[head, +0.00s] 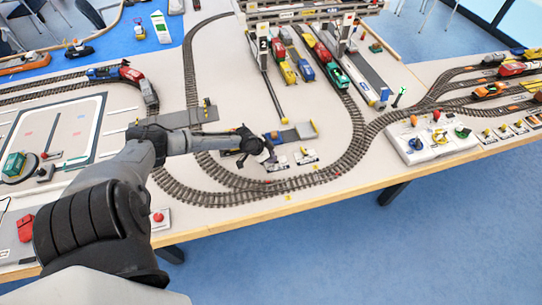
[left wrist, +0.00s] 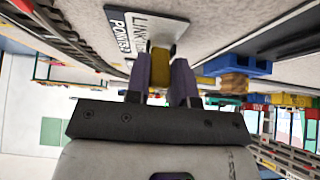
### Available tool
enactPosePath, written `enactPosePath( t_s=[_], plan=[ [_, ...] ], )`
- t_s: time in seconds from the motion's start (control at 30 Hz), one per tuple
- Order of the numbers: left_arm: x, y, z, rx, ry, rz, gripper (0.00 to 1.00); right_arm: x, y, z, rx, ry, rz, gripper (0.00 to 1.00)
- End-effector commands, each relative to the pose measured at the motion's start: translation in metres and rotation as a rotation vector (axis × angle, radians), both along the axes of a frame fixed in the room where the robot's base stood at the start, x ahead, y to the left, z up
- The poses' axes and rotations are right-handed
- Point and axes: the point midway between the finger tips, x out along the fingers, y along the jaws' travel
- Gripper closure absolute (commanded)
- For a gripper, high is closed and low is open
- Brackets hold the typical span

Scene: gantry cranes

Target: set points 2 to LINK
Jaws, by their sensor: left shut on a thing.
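My left gripper (head: 268,150) reaches over the table to a small white points plate (head: 278,164) inside the curve of track. In the left wrist view the gripper (left wrist: 164,70) is shut on a yellow lever handle (left wrist: 160,64) that stands on the plate (left wrist: 148,30). The plate's lettering reads LINK and POINTS; I cannot read the number clearly. The gripper and arm partly hide the plate in the head view, and the lever's tilt cannot be told. A second white points plate (head: 306,156) lies just to the right. My right gripper is in neither view.
Curved track (head: 240,188) runs between the plates and the table's front edge. A blue and grey piece with a yellow end (head: 300,132) lies behind them. A grey gantry crane (head: 310,12) stands farther back. A white control panel (head: 432,140) is at right.

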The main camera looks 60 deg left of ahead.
Motion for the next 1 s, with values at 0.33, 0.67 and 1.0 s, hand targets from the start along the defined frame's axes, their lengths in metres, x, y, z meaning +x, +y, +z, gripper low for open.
enactPosePath(
  t_s=[0.33,0.67,1.0],
  plan=[
    [0.0007,-0.0002,0.0009,-0.004,-0.019,0.0,1.0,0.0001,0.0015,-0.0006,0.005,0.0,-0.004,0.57],
    [0.0004,-0.0002,0.0004,-0.003,-0.017,0.0,0.62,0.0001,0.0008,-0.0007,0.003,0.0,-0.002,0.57],
    [-0.0005,0.0,0.0002,-0.003,-0.015,0.0,0.52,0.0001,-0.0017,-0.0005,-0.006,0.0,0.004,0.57]
  ],
)
